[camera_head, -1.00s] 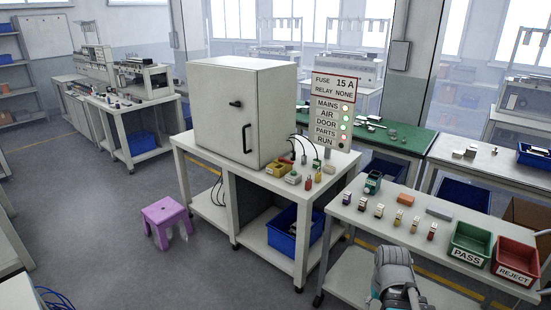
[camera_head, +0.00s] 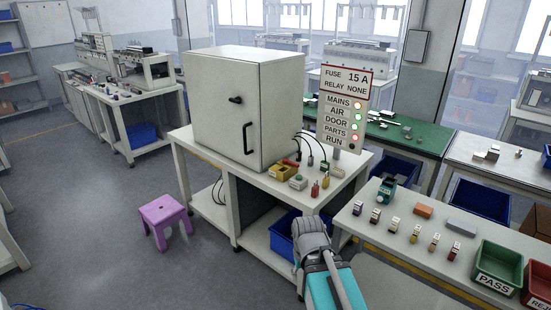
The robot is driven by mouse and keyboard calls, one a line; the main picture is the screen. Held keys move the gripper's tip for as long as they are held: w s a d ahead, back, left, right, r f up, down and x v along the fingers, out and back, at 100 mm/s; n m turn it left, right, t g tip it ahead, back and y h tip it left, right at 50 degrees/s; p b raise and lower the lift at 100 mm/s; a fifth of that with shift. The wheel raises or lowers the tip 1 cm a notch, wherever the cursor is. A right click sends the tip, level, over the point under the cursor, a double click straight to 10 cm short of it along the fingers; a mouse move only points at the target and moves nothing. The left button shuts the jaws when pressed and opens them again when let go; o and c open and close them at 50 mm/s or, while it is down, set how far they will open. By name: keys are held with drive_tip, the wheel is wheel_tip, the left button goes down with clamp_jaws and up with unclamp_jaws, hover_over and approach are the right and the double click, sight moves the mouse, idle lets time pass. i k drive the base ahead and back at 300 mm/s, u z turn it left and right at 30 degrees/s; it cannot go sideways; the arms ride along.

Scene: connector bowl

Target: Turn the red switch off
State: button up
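A small red piece (camera_head: 291,163), which may be the red switch, sits beside a yellow box (camera_head: 282,174) on the white bench (camera_head: 345,187), in front of the cabinet. It is too small to tell its position. A pale box with a green top (camera_head: 298,182) stands to its right, with small red (camera_head: 315,189) and yellow (camera_head: 326,180) upright pieces beyond. My grey and teal arm reaches up from the bottom, in front of the bench's front right part. My gripper's fingers do not show.
The large grey cabinet (camera_head: 229,110) is shut. A sign with lamps (camera_head: 343,107) stands behind the boxes; black cables run nearby. A right-hand table holds small parts, a green PASS bin (camera_head: 497,267) and a red REJECT bin (camera_head: 540,285). A purple stool (camera_head: 163,214) stands on the left floor.

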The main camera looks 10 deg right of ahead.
sight(285, 160)
drive_tip(key=u, duration=0.05)
drive_tip(key=i, duration=0.85)
drive_tip(key=z, duration=0.45)
drive_tip(key=i, duration=0.85)
drive_tip(key=z, duration=0.5)
drive_tip(key=k, duration=0.9)
drive_tip(key=z, duration=0.1)
drive_tip(key=i, duration=0.45)
drive_tip(key=z, duration=0.05)
